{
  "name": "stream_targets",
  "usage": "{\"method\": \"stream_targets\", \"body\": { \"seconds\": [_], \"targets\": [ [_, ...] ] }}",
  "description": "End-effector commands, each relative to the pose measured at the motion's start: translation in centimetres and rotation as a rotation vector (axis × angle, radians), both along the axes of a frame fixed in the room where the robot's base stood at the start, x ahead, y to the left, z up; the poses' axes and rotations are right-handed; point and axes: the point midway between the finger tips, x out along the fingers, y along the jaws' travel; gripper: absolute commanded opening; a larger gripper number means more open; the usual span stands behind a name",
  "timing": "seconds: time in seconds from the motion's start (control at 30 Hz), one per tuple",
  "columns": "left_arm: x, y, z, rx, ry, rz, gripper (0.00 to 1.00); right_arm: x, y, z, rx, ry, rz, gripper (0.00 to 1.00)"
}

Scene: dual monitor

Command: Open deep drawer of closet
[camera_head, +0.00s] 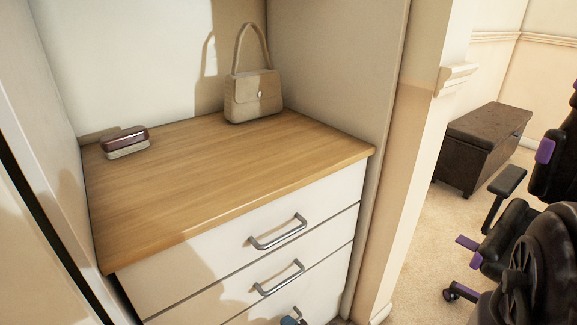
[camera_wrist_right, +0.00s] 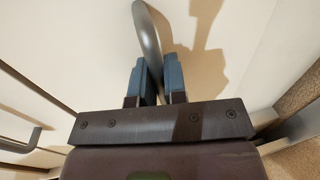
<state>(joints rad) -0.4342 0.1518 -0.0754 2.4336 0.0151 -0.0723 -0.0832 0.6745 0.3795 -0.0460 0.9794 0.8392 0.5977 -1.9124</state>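The closet's drawer unit has pale drawer fronts under a wooden top (camera_head: 210,185). The upper drawer handle (camera_head: 278,232) and the handle below it (camera_head: 279,278) are clear of any gripper. My right gripper (camera_head: 293,320) shows only as dark blue fingertips at the bottom edge of the head view, at a lower handle. In the right wrist view, my right gripper (camera_wrist_right: 153,82) has its two blue fingers close on both sides of a grey metal handle (camera_wrist_right: 149,35), with almost no gap. No drawer in view stands out. My left gripper is not in view.
A beige handbag (camera_head: 253,96) and a small brown and white box (camera_head: 125,142) sit on the wooden top. A wall edge (camera_head: 412,180) borders the unit on the right. Beyond it are a dark chest (camera_head: 480,145) and a black and purple chair (camera_head: 520,235).

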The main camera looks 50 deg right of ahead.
Motion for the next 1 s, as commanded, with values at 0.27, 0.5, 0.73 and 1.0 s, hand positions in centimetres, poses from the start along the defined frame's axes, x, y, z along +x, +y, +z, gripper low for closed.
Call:
{"method": "stream_targets", "body": {
  "seconds": [0.27,0.5,0.73,1.0],
  "targets": [
    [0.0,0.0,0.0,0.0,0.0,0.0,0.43,0.0,0.0,0.0,0.0,-0.001,0.0,0.0],
    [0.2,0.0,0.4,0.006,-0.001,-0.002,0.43,-1.1,0.3,0.2,0.0,-0.003,-0.001,0.0],
    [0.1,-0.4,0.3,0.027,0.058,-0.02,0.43,-5.7,1.5,0.5,0.003,-0.004,-0.002,0.0],
    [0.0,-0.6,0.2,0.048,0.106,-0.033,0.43,-12.7,2.1,0.2,0.001,-0.001,-0.001,0.0]
  ]
}}
